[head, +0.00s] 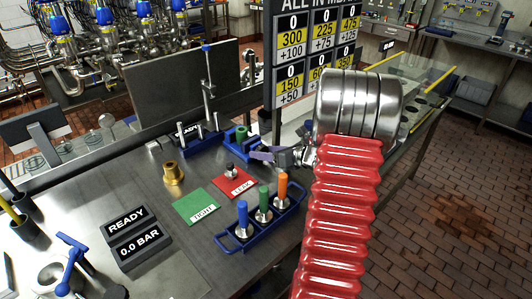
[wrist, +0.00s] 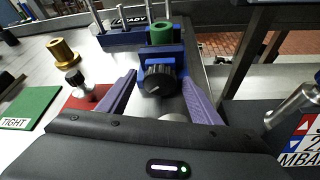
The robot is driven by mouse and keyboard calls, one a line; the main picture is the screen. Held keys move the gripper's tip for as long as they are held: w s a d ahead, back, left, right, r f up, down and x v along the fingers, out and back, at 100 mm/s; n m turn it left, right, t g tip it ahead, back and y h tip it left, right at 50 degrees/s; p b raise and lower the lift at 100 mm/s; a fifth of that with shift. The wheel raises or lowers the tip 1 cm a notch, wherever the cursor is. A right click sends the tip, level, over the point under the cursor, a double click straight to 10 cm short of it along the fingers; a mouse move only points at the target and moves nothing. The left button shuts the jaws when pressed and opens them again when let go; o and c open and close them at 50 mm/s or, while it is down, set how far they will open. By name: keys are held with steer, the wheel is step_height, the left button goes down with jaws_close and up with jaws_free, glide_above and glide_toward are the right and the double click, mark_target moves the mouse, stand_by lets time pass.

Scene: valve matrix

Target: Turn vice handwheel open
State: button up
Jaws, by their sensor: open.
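The vice (wrist: 178,50) is blue and holds an upright green ring-like part (wrist: 161,33). Its black knobbed handwheel (wrist: 159,79) faces me in the wrist view, with a pale mark on its face. My gripper (wrist: 160,84) is open, with one purple finger on each side of the handwheel; I cannot tell whether either finger touches it. In the head view the vice (head: 232,145) stands at the back right of the bench. My gripper (head: 270,154) is just right of it there, partly hidden by my red-sleeved arm, and the handwheel is hard to make out.
A brass fitting (head: 173,173), a green TIGHT card (head: 196,206) and a red LEAK card (head: 233,182) with a small knobbed part lie nearby. A blue rack (head: 260,228) holds coloured-handled tools. A READY display (head: 126,221) is at the left. A price board (head: 315,60) stands behind.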

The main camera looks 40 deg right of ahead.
steer(key=shift+c, duration=0.5)
steer(key=c, duration=0.9)
steer(key=shift+c, duration=0.2)
steer(key=shift+n, duration=0.3)
steer(key=n+h, duration=0.2)
steer(key=n, duration=0.1)
steer(key=shift+a+h, duration=0.25)
steer(key=shift+h, duration=0.05)
steer(key=shift+a+n+t+h, duration=0.15)
steer(key=shift+n+t+h, duration=0.15)
steer(key=shift+n+h, duration=1.15)
steer(key=shift+f+n+y, duration=0.1)
steer(key=shift+n+y, duration=0.25)
steer(key=shift+n, duration=0.1)
steer(key=o, duration=1)
steer(key=shift+o, duration=0.2)
